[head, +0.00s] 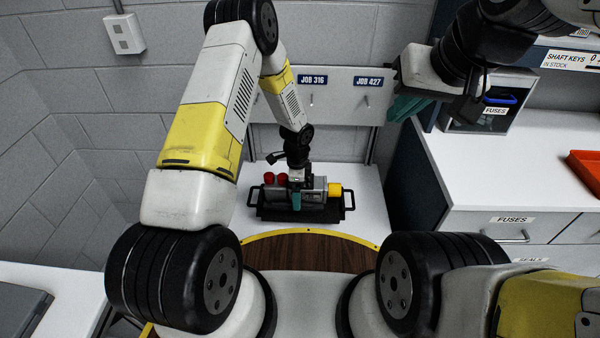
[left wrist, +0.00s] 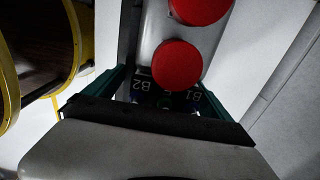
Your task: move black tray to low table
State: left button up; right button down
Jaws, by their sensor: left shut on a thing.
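The black tray (head: 328,214), with a handle at each end, rests on a white table surface (head: 372,190) below the back wall. A grey motor (head: 313,187) with red caps (head: 276,178) and a yellow end (head: 334,190) lies in it. My left gripper (head: 297,199) reaches down over the tray and is shut on the motor. In the left wrist view the teal fingers (left wrist: 150,95) stand either side of a dark part marked B1 and B2, beside a red cap (left wrist: 177,66). The finger contacts are partly hidden. My right gripper (head: 403,106) hangs at upper right, away from the tray; its gap is unclear.
A panel with job signs (head: 313,79) stands behind the tray. At right, a white counter (head: 500,165) with drawers carries a fuse box (head: 485,105) and an orange bin (head: 585,170). A white surface (head: 60,290) lies at lower left.

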pick_arm(q)
jog(key=shift+w+a, duration=0.1)
jog(key=shift+w, duration=0.5)
jog(key=shift+f, duration=1.7)
jog(key=shift+f, duration=0.1)
jog(key=o, duration=1.7)
jog(key=shift+s+f, duration=0.1)
jog(key=shift+s, duration=0.05)
